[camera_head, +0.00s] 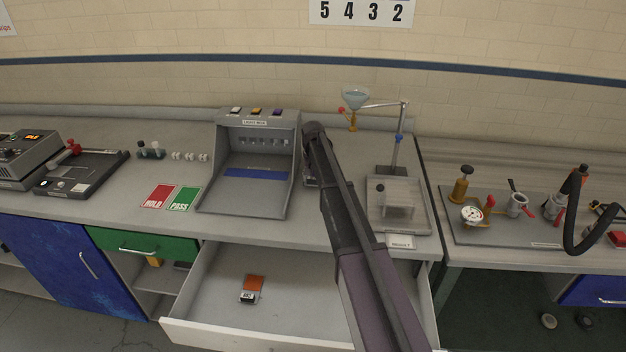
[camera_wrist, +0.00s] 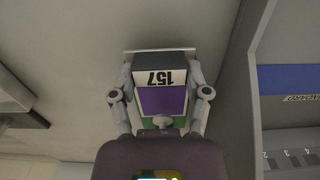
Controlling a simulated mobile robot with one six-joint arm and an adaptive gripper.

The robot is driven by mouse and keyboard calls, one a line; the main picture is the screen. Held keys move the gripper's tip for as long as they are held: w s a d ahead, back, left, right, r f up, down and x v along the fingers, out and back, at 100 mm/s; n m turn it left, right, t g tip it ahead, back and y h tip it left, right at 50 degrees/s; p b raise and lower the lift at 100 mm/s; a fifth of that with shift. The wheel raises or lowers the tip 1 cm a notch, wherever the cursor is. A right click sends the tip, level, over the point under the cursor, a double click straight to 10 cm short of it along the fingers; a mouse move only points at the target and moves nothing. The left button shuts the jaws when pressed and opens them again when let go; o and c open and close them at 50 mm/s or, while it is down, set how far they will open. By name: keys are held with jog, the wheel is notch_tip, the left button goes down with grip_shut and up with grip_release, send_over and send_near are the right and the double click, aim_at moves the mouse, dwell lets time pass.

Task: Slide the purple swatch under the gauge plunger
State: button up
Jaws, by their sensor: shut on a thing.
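In the wrist view, my gripper (camera_wrist: 161,82) is shut, with one finger on each side of a dark block carrying an upside-down white label (camera_wrist: 160,77) reading 157. The purple swatch (camera_wrist: 163,101) shows just below that label, between the fingers. A small round grey knob (camera_wrist: 163,122) overlaps its lower edge; I cannot tell whether this is the gauge plunger or whether they touch. Green shows beneath the purple. In the head view my arm hides the gripper and the swatch. A small grey device (camera_head: 311,177) peeks out beside my arm, mostly hidden.
The light box (camera_head: 250,206) stands left of my arm, and a shallow tray (camera_head: 426,222) with a stand is to the right. A dial gauge (camera_head: 472,214) is on the right bench.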

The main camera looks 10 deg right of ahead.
jog(key=shift+w, duration=0.25)
dwell(0.4)
jog(key=o, duration=1.2)
jog(key=shift+s, duration=0.15)
jog(key=shift+s+a, duration=0.25)
jog(key=shift+s, duration=0.65)
jog(key=s, duration=0.2)
jog(key=s+a, duration=0.1)
jog(key=s, duration=0.1)
jog(key=s+a, duration=0.1)
jog(key=s, duration=0.1)
jog(key=shift+s, duration=0.25)
jog(key=shift+w+r+p, duration=0.2)
jog(key=shift+r+p, duration=0.45)
notch_tip(320, 180, up, 6)
jog(key=p, duration=0.5)
jog(key=shift+f+p, duration=0.25)
jog(key=shift+p, duration=0.05)
